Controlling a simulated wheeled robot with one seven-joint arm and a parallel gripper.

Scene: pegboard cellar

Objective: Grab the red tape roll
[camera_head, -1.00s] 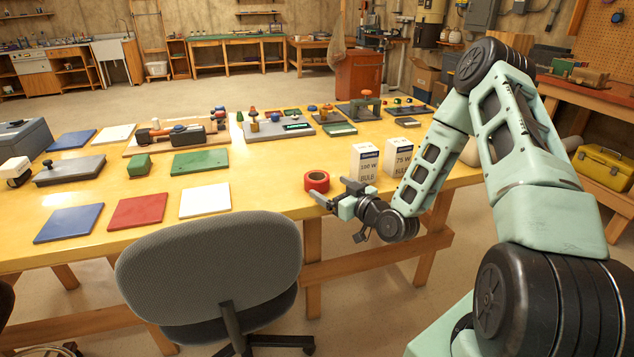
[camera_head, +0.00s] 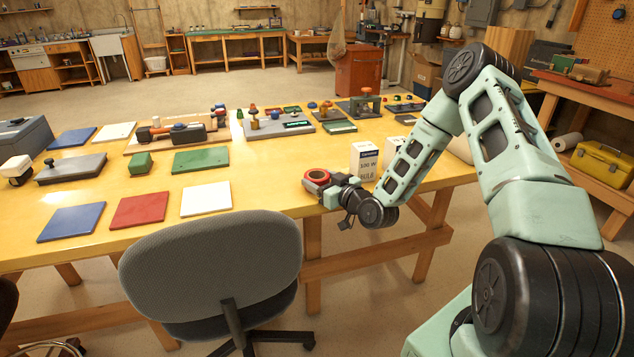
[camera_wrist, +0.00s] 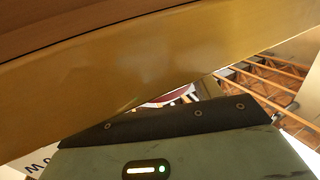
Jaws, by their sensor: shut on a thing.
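The red tape roll (camera_head: 316,175) is at the front edge of the yellow workbench in the head view. My gripper (camera_head: 322,186) is at the roll, reaching in from the right, with its jaws shut on it. The fingers cover part of the roll's side. I cannot tell whether the roll touches the bench top. In the wrist view, only a thin red and pale sliver shows above the dark edge of my gripper body; the fingertips are hidden there.
A white bulb box (camera_head: 363,163) stands just right of the roll, close to my arm. A white tile (camera_head: 206,199), a red tile (camera_head: 140,209) and a blue tile (camera_head: 71,222) lie to the left. A grey chair (camera_head: 212,265) stands in front of the bench.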

